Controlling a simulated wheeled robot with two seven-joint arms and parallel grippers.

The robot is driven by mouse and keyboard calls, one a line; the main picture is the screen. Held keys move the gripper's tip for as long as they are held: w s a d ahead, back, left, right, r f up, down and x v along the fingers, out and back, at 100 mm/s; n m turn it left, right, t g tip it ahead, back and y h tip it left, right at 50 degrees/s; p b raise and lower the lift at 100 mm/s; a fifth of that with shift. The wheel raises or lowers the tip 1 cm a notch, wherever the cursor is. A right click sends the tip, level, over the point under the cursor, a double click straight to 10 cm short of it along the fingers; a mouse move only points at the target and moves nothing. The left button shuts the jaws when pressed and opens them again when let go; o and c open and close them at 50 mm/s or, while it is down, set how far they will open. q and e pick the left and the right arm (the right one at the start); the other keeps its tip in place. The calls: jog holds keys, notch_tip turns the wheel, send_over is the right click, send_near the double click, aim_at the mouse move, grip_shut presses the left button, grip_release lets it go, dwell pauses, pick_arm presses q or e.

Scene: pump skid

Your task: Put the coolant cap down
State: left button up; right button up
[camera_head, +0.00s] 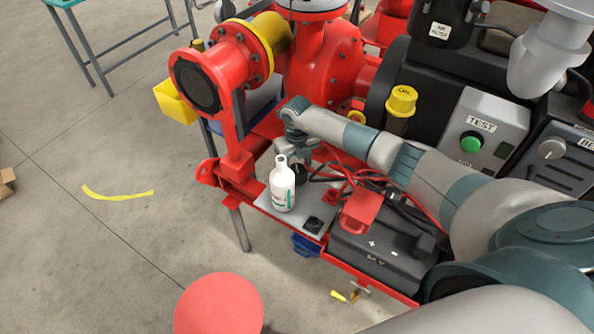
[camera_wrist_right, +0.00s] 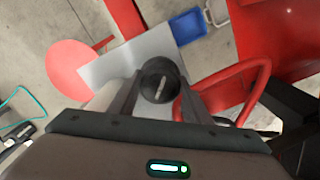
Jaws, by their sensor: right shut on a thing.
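The coolant cap, a dark round cap with a pale ridge across it, sits between the two fingers of my right gripper (camera_wrist_right: 157,92) in the right wrist view (camera_wrist_right: 160,72). The gripper is shut on it. In the head view my right gripper (camera_head: 299,163) points down over the grey plate (camera_head: 270,203), just behind a white bottle (camera_head: 283,187). The bottle stands upright, open-necked, and partly hides the dark shape at the fingertips. I cannot tell whether the cap touches the plate. My left gripper is not in view.
A small black square (camera_head: 313,225) lies on the plate's front right. A black battery (camera_head: 375,252) with red and black cables stands to the right. Behind are the red pump (camera_head: 325,65) and a yellow-capped filler (camera_head: 401,102). A red round stool (camera_head: 219,305) stands in front.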

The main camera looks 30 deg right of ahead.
aim_at(297, 168)
jog(key=shift+f, duration=0.2)
jog(key=o, duration=1.2)
jog(key=shift+r, duration=0.2)
notch_tip(297, 168, up, 12)
jog(key=p, duration=0.8)
